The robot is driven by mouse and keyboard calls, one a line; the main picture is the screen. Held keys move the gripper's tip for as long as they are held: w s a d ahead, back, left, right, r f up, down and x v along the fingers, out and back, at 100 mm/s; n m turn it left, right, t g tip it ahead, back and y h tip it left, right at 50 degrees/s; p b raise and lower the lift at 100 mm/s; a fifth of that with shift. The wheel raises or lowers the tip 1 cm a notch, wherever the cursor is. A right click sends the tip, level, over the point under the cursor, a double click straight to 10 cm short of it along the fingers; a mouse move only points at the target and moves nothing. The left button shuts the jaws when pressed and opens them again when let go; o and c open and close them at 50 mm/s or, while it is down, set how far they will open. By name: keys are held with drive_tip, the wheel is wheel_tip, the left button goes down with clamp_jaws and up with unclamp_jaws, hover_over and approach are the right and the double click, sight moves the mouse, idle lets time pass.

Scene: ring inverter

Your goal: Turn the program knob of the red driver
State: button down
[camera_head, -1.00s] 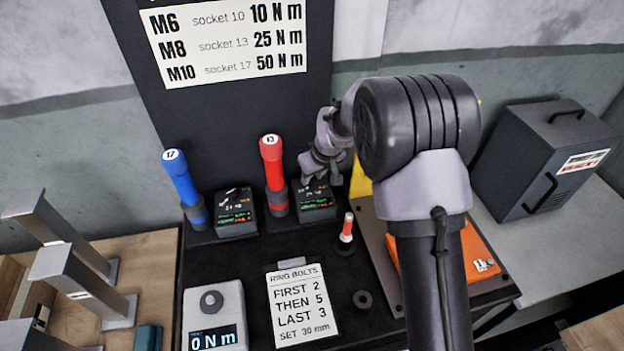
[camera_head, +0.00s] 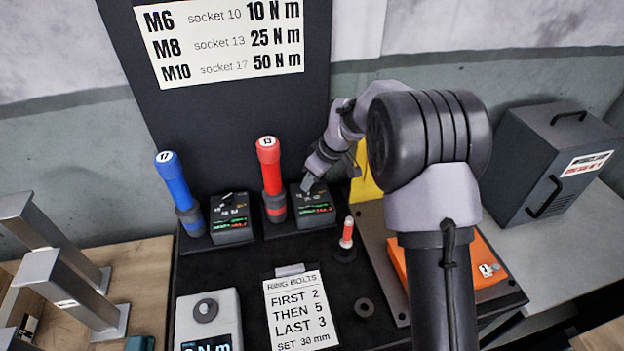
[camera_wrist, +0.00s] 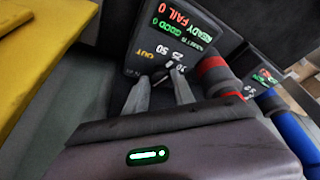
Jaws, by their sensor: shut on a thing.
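The red driver (camera_head: 272,180), marked 13, stands upright in its holder. The dark control box (camera_head: 315,212) is just right of it, with a lit display. In the wrist view the box (camera_wrist: 150,50) shows the words READY, GOOD and FAIL, and dial marks including 25 and 50. The small program knob (camera_wrist: 171,68) sits among these marks, partly hidden between my fingertips. My gripper (camera_head: 308,186) reaches the upper part of the box face. In the wrist view my gripper (camera_wrist: 162,82) has its two fingers on either side of the knob, shut on it.
A blue driver (camera_head: 178,190), marked 17, and its own box (camera_head: 231,230) stand to the left. A small red-and-white piece (camera_head: 347,232) stands in front right of the red driver's box. An orange case (camera_head: 480,262) lies right, beyond my arm.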

drive_tip(key=c, duration=1.1)
unclamp_jaws()
drive_tip(key=shift+o, duration=0.2)
drive_tip(key=p+v, duration=0.5)
drive_tip(key=v, duration=1.2)
drive_tip(key=shift+r, duration=0.25)
drive_tip(key=shift+s, duration=0.15)
drive_tip(key=s+d+r+m+t+b, duration=0.1)
drive_tip(key=s+r+m, duration=0.15)
drive_tip(key=s, duration=0.35)
drive_tip(key=s+r+m+h+b, duration=0.1)
drive_tip(key=s+r+m, duration=0.15)
drive_tip(key=s, duration=0.35)
drive_tip(key=s+d+r+m+t+b, duration=0.1)
drive_tip(key=s+r+m, duration=0.15)
drive_tip(key=s, duration=0.35)
drive_tip(key=s+f+m, duration=0.2)
drive_tip(key=s+m, duration=0.1)
drive_tip(key=s, duration=0.4)
drive_tip(key=s+f+m+t+b, duration=0.1)
drive_tip(key=s+f+m, duration=0.2)
drive_tip(key=s, duration=0.4)
drive_tip(key=shift+d+m+h+b, duration=0.3)
drive_tip(key=shift+d+m, duration=0.2)
drive_tip(key=shift+m, duration=0.15)
